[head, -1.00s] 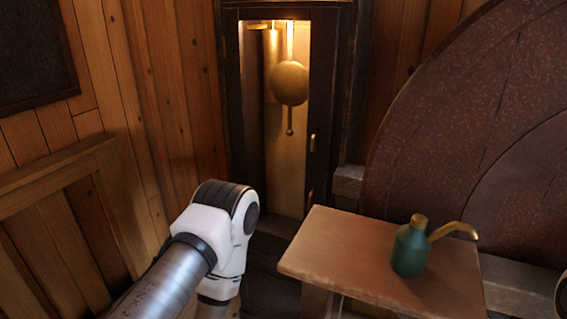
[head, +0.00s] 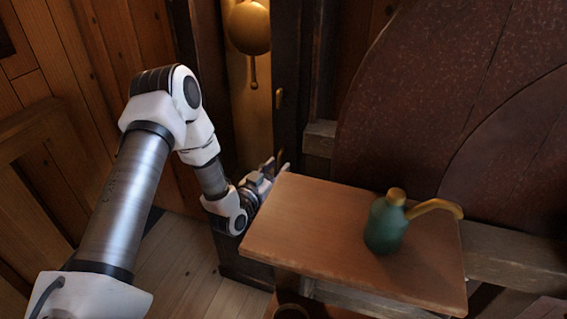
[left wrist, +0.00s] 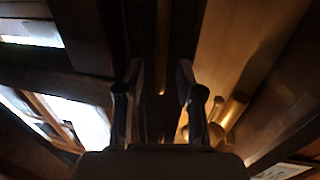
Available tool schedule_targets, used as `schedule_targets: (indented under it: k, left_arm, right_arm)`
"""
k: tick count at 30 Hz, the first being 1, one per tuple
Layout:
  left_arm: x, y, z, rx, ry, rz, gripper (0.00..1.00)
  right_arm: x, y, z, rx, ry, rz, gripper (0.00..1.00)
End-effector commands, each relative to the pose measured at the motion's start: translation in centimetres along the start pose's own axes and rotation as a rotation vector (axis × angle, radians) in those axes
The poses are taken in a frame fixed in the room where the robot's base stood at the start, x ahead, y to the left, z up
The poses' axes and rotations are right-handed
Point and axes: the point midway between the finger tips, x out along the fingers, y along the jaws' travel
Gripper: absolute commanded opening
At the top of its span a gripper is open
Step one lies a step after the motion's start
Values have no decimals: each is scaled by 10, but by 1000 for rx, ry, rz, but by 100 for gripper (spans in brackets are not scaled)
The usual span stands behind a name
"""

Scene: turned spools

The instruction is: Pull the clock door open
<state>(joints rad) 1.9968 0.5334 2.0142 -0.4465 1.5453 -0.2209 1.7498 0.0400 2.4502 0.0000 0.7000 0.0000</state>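The tall clock stands at the back, with a dark wooden door (head: 287,60) whose opening shows a brass pendulum (head: 250,28). The door looks closed. A small brass handle (head: 279,98) sits on the door's right stile. My left gripper (head: 278,167) is low in front of the clock, below the handle and beside the table's back left corner. In the left wrist view its two fingers (left wrist: 161,105) are spread apart with nothing clearly between them. A thin brass strip (left wrist: 161,50) shows beyond them on dark wood; I cannot tell if it is the handle. My right gripper is out of view.
A small wooden table (head: 340,225) stands close to the right of my left gripper and bears a green oil can (head: 386,226) with a brass spout. A large dark red wheel (head: 430,90) is behind it. Plank walls are on the left; some floor (head: 185,262) is clear.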

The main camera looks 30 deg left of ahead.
Motion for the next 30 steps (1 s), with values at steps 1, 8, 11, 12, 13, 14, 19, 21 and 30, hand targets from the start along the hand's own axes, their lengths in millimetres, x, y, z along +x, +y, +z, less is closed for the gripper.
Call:
schedule_targets:
  k: [1,8,11,12,13,14,19,21,30]
  left_arm:
    - [8,1,0,2,0,2,37]
    - [20,0,1,-2,-3,0,37]
    - [20,0,1,-2,-3,0,37]
    - [20,0,1,-2,-3,0,30]
    - [20,0,1,-2,-3,0,19]
    - [20,0,1,-2,-3,0,8]
    - [19,0,1,-2,-3,0,0]
    - [19,0,1,-2,-4,0,0]
    - [6,0,-1,-3,-6,43,0]
  right_arm:
    - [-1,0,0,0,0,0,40]
    - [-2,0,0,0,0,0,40]
    - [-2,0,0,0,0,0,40]
    - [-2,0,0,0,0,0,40]
    - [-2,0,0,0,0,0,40]
    - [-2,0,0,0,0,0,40]
    - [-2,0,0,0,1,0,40]
    - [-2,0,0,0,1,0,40]
    - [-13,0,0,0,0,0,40]
